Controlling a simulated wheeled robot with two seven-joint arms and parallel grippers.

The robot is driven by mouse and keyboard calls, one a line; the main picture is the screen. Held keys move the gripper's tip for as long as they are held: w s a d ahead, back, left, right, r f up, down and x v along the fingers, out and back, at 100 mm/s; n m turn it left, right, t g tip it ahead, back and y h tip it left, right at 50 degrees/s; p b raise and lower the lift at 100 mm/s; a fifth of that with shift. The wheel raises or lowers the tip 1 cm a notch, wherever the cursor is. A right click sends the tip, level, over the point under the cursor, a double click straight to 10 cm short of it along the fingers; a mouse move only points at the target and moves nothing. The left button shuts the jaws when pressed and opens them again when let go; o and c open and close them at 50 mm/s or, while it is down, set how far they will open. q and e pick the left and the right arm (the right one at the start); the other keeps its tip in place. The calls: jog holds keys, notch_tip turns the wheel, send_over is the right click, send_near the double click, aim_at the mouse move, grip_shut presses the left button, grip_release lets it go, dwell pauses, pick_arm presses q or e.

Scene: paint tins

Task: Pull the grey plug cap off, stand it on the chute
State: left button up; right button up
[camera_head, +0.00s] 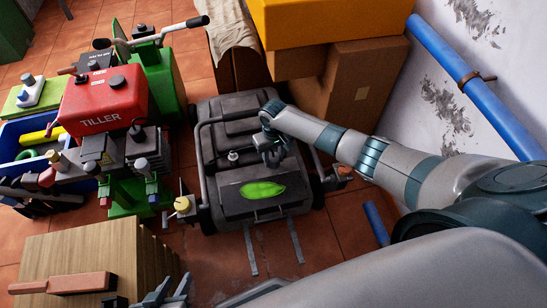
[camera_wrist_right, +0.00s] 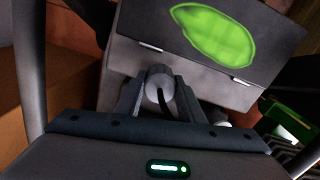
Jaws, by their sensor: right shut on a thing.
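The grey plug cap (camera_wrist_right: 160,82) is a pale grey cylinder with a dark cord, held between the fingers of my right gripper (camera_wrist_right: 158,98) in the right wrist view. In the head view my right gripper (camera_head: 272,152) is over the dark grey machine and hides the cap; whether the cap is still seated cannot be told. The grey sloping panel with a green leaf mark, which looks like the chute (camera_head: 235,206), is just in front of the gripper; it also shows in the right wrist view (camera_wrist_right: 140,30). My left gripper (camera_head: 172,287) is open and empty at the bottom edge.
The dark machine (camera_head: 222,120) has a tubular frame around it. A small pale knob (camera_head: 233,157) stands left of my right gripper. A red tiller (camera_head: 103,100) is at left, a wooden block (camera_head: 90,245) at lower left, cardboard boxes (camera_head: 350,85) behind.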

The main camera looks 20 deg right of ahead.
jog(key=shift+f+b, duration=0.4)
jog(key=shift+f, duration=0.3)
dwell(0.5)
jog(key=o, duration=1.3)
jog(key=shift+c, duration=0.2)
notch_tip(320, 180, up, 17)
jog(key=p, duration=0.3)
jog(key=shift+r, duration=0.2)
